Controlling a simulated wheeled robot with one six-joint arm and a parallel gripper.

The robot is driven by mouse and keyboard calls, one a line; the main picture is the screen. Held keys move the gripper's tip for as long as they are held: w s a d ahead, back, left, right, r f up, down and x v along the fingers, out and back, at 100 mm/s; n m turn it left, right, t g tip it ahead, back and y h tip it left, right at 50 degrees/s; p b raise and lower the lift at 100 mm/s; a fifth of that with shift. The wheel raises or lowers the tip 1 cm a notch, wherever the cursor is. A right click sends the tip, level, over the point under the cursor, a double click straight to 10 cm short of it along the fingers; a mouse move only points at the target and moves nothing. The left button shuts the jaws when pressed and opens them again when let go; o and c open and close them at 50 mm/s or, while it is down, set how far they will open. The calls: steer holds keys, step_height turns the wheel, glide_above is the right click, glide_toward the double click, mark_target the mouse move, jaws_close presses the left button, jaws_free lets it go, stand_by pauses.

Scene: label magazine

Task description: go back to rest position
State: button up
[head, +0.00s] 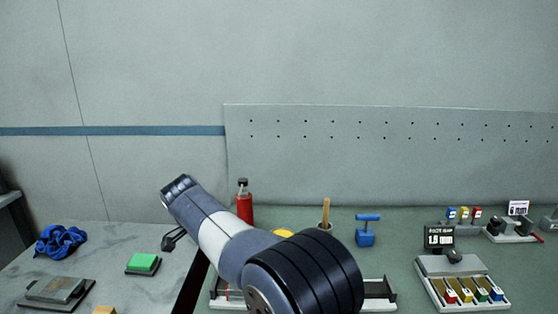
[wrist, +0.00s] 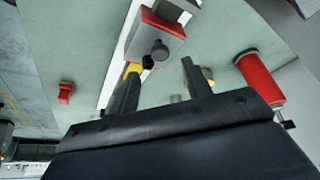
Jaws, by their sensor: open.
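My gripper shows in the wrist view (wrist: 160,80), its two dark fingers apart with nothing clearly held between them. Beyond the fingers is a long pale rail carrying a red block (wrist: 160,25) with a grey knob. A yellow part (wrist: 132,69) shows partly behind the left finger. In the head view my arm reaches from the lower middle up and to the left. A small dark shape (head: 172,240) below its far end may be part of my gripper. The arm hides part of a long tray (head: 380,291) on the green bench.
A red bottle (head: 244,208) stands close behind my arm. A cup with a wooden handle (head: 325,215) and a blue tool (head: 366,231) stand right of it. A labelled unit with coloured slots (head: 430,275) is at the right. A green pad (head: 143,263) and blue coil (head: 60,242) lie left.

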steer(key=x, duration=0.6)
steer(key=shift+d, duration=0.45)
steer(key=shift+d+r, duration=0.15)
steer(key=shift+d, duration=0.2)
